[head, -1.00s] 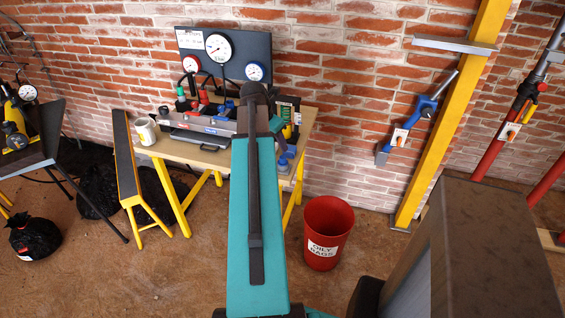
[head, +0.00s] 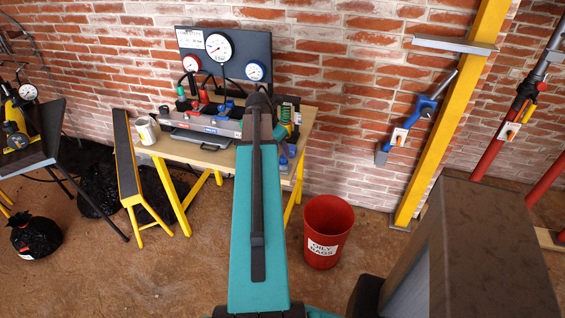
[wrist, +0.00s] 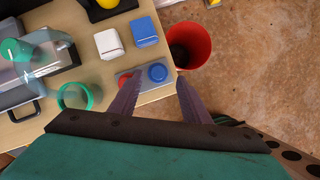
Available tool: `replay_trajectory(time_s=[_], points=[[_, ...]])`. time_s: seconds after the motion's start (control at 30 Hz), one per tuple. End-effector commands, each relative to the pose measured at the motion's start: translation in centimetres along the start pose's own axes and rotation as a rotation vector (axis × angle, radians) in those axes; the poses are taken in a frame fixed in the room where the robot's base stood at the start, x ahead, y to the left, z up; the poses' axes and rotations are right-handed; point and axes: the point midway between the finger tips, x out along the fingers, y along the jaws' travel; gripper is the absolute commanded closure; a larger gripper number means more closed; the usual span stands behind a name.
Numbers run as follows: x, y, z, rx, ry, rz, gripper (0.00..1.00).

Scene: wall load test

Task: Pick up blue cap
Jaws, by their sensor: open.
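The blue cap (wrist: 157,73) is a small round disc on a grey plate at the table's corner in the wrist view. A red cap (wrist: 126,78) sits left of it on the same plate, partly covered by my left finger. My gripper (wrist: 159,82) is open and empty. Its two fingers point toward the plate, with the blue cap showing between their tips. I cannot tell the height of the fingers above the cap. In the head view my arm hides most of the gripper.
A blue box (wrist: 144,32) and a white box (wrist: 109,43) stand beyond the plate. A green ring (wrist: 75,96) lies to the left on the wooden table (head: 207,157). A red bin (head: 328,231) stands on the floor beside the table. Gauges (head: 218,46) stand at the back.

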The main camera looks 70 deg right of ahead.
Motion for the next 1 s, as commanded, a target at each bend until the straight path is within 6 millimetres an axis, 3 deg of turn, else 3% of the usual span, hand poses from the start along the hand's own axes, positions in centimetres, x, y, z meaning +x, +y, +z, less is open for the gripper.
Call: replay_trajectory(time_s=[0.6, 1.0], points=[[4.6, 0.3, -0.2, 0.000, 0.001, -0.001, 0.57], [4.9, 0.3, -0.3, 0.000, 0.000, 0.000, 0.57]])
